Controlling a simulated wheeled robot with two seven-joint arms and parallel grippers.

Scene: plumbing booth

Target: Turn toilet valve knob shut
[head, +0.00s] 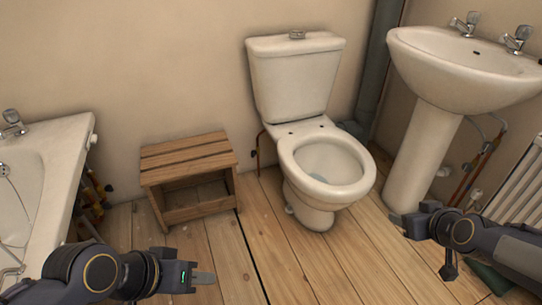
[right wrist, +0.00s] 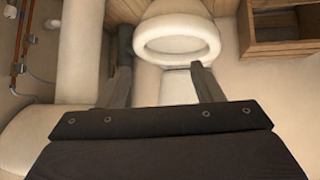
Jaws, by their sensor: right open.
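A thin copper pipe with a small dark valve knob (head: 254,154) shows low on the wall, left of the toilet and behind the stool's right side. My left gripper (head: 207,277) is low at the front, well apart from the knob; its jaw opening cannot be made out. My right gripper (head: 400,219) is by the sink pedestal's foot. In the right wrist view its two fingers (right wrist: 162,82) are spread and empty, with the toilet bowl (right wrist: 178,38) beyond, upside down.
A wooden step stool (head: 188,165) stands left of the toilet, close to the valve pipe. A bathtub (head: 60,160) is at the left, a pedestal sink (head: 425,150) and radiator (head: 515,190) at the right. Bare floorboards (head: 285,255) lie in front of the toilet.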

